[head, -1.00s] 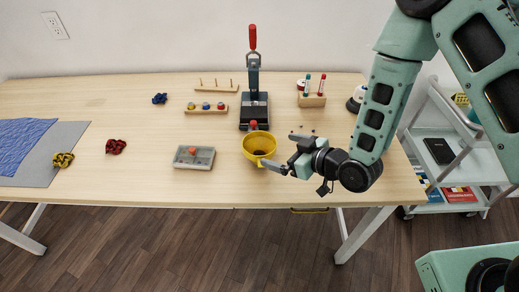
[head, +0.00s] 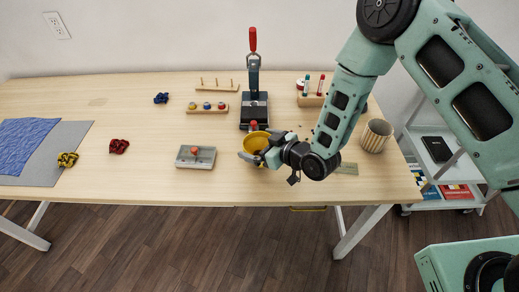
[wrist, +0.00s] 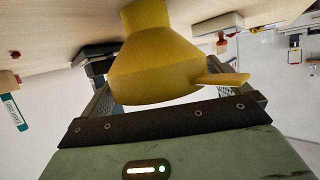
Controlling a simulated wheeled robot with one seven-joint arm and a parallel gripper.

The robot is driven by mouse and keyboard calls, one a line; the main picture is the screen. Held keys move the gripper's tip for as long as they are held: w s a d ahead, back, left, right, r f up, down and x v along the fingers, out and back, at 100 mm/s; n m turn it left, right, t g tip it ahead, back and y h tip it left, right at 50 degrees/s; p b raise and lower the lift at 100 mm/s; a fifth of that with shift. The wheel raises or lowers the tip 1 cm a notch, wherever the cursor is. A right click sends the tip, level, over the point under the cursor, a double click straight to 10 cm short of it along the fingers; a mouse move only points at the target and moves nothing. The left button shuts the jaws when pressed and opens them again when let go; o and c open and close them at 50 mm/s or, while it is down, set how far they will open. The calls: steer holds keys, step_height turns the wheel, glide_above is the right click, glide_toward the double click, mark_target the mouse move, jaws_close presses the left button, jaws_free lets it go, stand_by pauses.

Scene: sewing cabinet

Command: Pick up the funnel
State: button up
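The yellow funnel (head: 254,141) is on the wooden table, in front of the press, partly hidden by my gripper (head: 257,153). In the wrist view the funnel (wrist: 155,62) fills the middle, its wide end towards the palm and a flat tab sticking out to the right. My gripper's fingers are spread, one on each side of the funnel. A gap shows between the right finger and the funnel's body; contact at the left finger is hard to tell.
The press (head: 254,105) with a red handle stands just behind the funnel. A grey tray (head: 196,157) lies to its left. A ribbed cup (head: 376,135) stands to the right, beyond my arm. Scrunchies (head: 119,146) and a mat (head: 78,165) are further left.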

steer(key=c, duration=0.7)
